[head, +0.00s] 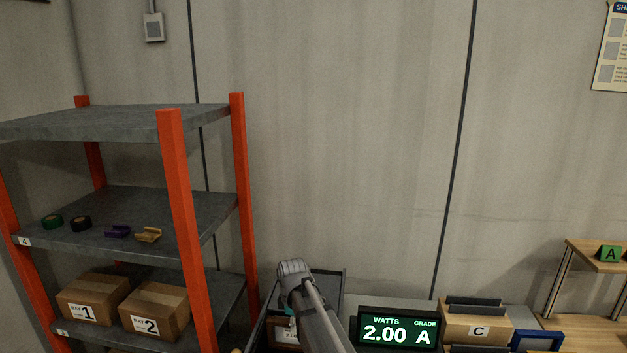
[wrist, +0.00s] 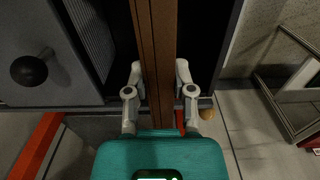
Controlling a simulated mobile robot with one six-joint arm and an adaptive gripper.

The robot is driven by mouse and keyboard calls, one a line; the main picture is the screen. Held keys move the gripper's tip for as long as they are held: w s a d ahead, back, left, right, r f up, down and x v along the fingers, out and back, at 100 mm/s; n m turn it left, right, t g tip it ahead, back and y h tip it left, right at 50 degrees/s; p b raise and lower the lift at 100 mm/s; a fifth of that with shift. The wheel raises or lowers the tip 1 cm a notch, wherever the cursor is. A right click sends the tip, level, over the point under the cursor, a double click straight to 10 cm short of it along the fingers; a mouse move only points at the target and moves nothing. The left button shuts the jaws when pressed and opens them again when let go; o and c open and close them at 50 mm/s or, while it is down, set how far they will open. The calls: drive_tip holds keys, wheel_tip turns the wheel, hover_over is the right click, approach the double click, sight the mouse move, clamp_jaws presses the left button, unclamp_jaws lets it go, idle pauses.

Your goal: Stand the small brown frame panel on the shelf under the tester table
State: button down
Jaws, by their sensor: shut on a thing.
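In the wrist view my gripper (wrist: 159,74) has its two pale fingers closed on either side of the brown frame panel (wrist: 154,35). The panel is long and narrow from this angle, running from the top edge down between the fingers. Its lower end is hidden by the teal gripper body. In the head view only my arm shows at the bottom middle; the fingers and the panel are not visible there. A table top with a lit display (head: 397,329) reading 2.00 A is partly seen at the lower right. The shelf under it cannot be made out.
In the wrist view a grey unit with a black knob (wrist: 29,70) is close left, dark gaps flank the panel, and a metal frame (wrist: 285,108) stands right. The head view shows an orange rack (head: 183,225) left and box C (head: 478,329) right.

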drive_tip(key=shift+r+p, duration=3)
drive_tip(key=shift+r, duration=0.25)
wheel_tip(320, 180, down, 7)
drive_tip(key=b, duration=0.7)
drive_tip(key=shift+f, duration=0.1)
wheel_tip(320, 180, up, 8)
drive_tip(key=p, duration=0.7)
drive_tip(key=shift+f, duration=0.25)
wheel_tip(320, 180, down, 8)
drive_tip(key=b, duration=0.7)
drive_tip(key=shift+r, duration=0.25)
drive_tip(key=shift+r, duration=0.1)
wheel_tip(320, 180, up, 7)
drive_tip(key=p, duration=0.7)
drive_tip(key=shift+f+b, duration=1.1)
drive_tip(key=shift+s, duration=0.15)
